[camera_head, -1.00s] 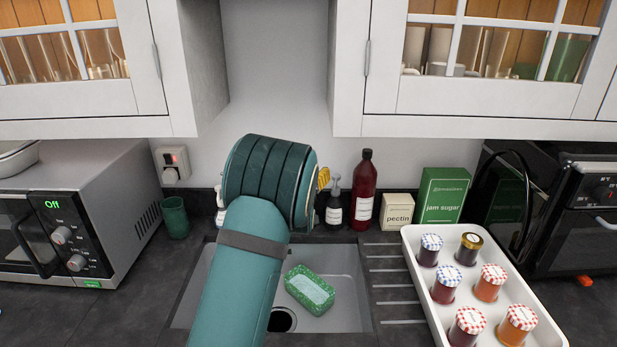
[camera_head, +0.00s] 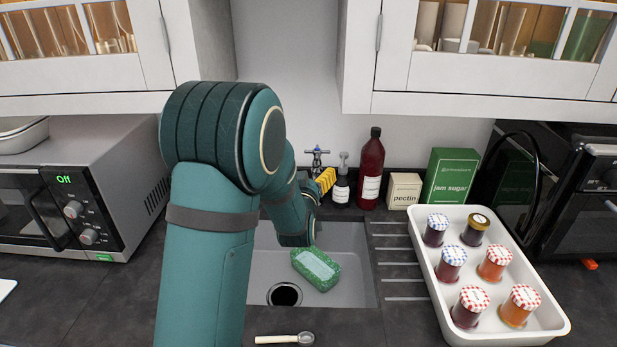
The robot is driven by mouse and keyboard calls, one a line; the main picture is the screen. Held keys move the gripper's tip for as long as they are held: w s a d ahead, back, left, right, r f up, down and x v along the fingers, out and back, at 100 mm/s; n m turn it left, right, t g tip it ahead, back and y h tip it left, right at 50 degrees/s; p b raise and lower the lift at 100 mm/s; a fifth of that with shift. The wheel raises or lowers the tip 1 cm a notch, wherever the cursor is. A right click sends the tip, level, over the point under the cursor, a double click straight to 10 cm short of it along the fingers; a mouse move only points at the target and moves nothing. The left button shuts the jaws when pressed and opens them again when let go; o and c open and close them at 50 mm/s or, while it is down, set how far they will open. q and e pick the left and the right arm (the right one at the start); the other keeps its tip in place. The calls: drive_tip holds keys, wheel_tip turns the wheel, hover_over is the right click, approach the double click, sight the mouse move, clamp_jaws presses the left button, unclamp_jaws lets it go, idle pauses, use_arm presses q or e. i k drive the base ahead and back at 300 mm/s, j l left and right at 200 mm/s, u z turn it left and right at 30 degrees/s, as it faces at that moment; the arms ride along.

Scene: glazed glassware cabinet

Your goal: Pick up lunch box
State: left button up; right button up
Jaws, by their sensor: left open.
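A green speckled box with a paler top panel, apparently the lunch box (camera_head: 316,268), lies tilted in the sink, right of the drain hole. My left arm comes in from the lower left, bends at a large elbow and reaches down to the sink's back. Its wrist is above the back left of the box, apart from it as far as I can tell. My left gripper (camera_head: 322,183) shows only in part, as a yellow ridged piece near the tap. It is open, with nothing seen in it. My right gripper is not in view.
A white tray (camera_head: 548,330) with several jars stands right of the sink (camera_head: 355,290). A tap (camera_head: 317,158), bottles and boxes line the back. A microwave (camera_head: 130,190) is at left. A spoon (camera_head: 285,339) lies in front. Cabinets hang above.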

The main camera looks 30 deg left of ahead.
sight(323, 273)
drive_tip(key=k+l, duration=0.65)
drive_tip(key=k, duration=0.25)
